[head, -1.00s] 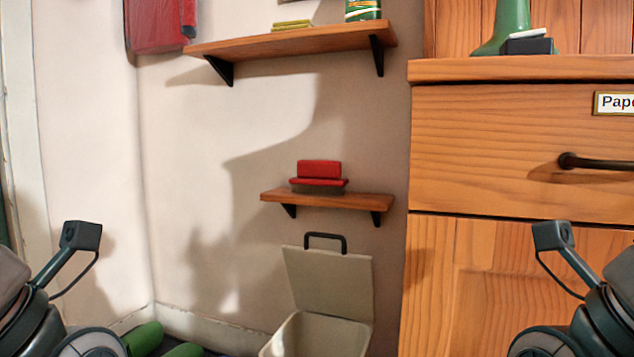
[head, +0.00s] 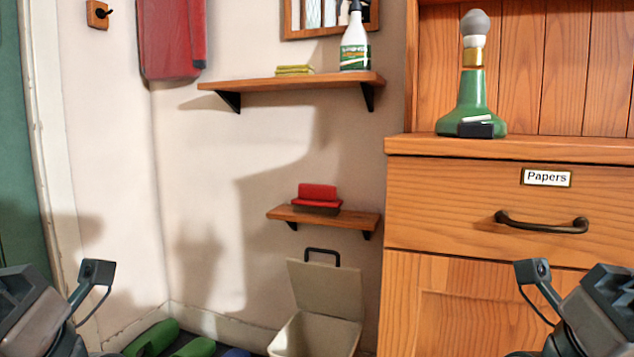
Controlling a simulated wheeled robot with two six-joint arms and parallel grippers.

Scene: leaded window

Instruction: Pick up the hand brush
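The hand brush (head: 317,197) has a red handle and block with dark bristles below. It rests on the small lower wooden shelf (head: 345,218) on the wall, left of the wooden cabinet. Parts of both my arms show in the lower corners, left and right. Neither gripper's fingers can be seen, and nothing of mine is near the brush.
An open bin (head: 318,335) with a raised lid stands below the shelf. The upper shelf (head: 290,84) holds a spray bottle (head: 355,42) and yellow cloths (head: 295,70). The cabinet (head: 440,185) bounds the right. Green shoes (head: 152,338) lie on the floor.

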